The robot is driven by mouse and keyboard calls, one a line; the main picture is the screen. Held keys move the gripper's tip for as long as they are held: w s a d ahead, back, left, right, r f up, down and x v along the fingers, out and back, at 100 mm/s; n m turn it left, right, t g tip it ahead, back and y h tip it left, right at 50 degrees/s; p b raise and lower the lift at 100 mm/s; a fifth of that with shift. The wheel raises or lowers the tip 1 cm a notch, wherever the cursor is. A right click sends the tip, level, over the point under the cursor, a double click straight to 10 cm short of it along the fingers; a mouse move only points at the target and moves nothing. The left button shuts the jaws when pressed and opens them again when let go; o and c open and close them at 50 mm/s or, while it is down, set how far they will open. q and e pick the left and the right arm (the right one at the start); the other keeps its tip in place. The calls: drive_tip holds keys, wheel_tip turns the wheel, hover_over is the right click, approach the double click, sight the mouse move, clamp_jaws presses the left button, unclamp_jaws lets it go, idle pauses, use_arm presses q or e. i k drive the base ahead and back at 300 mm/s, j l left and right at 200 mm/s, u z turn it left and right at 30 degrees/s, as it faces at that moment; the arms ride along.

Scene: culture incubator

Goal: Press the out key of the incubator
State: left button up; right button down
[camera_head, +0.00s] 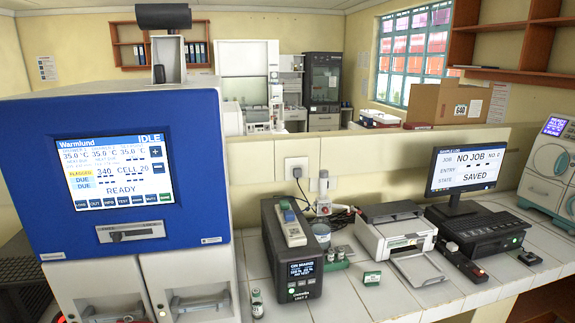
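The incubator (215,130) is a large blue-fronted unit at the left, labelled Warmlund and IDLE. A row of small dark keys runs along the screen's bottom edge. The out key (95,203) appears second from the left in that row; its lettering is small. Below the screen is a grey latch panel (130,232). Neither of my grippers can be made out in the head view.
Right of the incubator, a tiled counter (350,304) holds a dark power unit (292,270), a printer (394,235) and a monitor (468,168) reading NO JOB and SAVED. A low partition (350,157) runs behind. Grey doors with handles are below the incubator's blue front.

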sight(92, 203)
drive_tip(key=u, duration=1.25)
